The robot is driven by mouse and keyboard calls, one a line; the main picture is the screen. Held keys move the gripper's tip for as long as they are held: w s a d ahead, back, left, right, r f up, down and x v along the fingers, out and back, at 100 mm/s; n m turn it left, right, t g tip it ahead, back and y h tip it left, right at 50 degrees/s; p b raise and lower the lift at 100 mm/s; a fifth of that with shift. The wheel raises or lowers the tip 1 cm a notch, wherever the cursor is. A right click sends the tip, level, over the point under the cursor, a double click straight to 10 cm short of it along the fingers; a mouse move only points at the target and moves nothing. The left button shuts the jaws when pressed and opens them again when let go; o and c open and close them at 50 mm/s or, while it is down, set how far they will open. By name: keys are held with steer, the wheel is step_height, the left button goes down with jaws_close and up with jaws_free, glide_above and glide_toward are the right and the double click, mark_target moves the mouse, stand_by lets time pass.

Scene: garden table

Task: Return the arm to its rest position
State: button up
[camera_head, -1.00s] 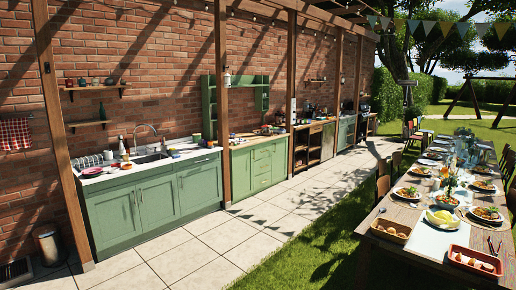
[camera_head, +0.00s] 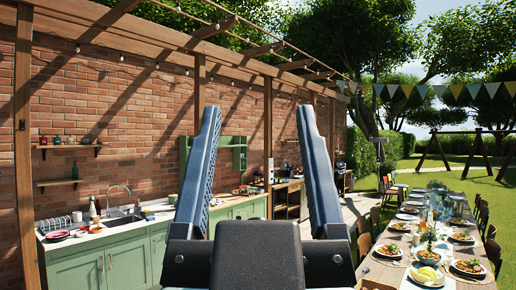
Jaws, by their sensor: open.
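My gripper (camera_head: 258,125) shows large in the middle of the camera_head view. Its two dark blue-grey fingers point upward, wide apart, with nothing between them. Its dark palm block is at the bottom centre. The gripper is open and empty, and touches nothing that I can see. It hides part of the green counter and the paved walkway behind it.
A long dining table (camera_head: 388,270) set with plates of food stands at the right. Green kitchen cabinets (camera_head: 88,270) with a sink (camera_head: 122,221) run along the brick wall (camera_head: 110,120) at the left. Wooden posts (camera_head: 24,150) hold a pergola. Lawn lies beyond the table.

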stand_by(0.3)
step_height(320, 180, down, 12)
steer(key=b, duration=1.1)
steer(key=shift+b, duration=0.3)
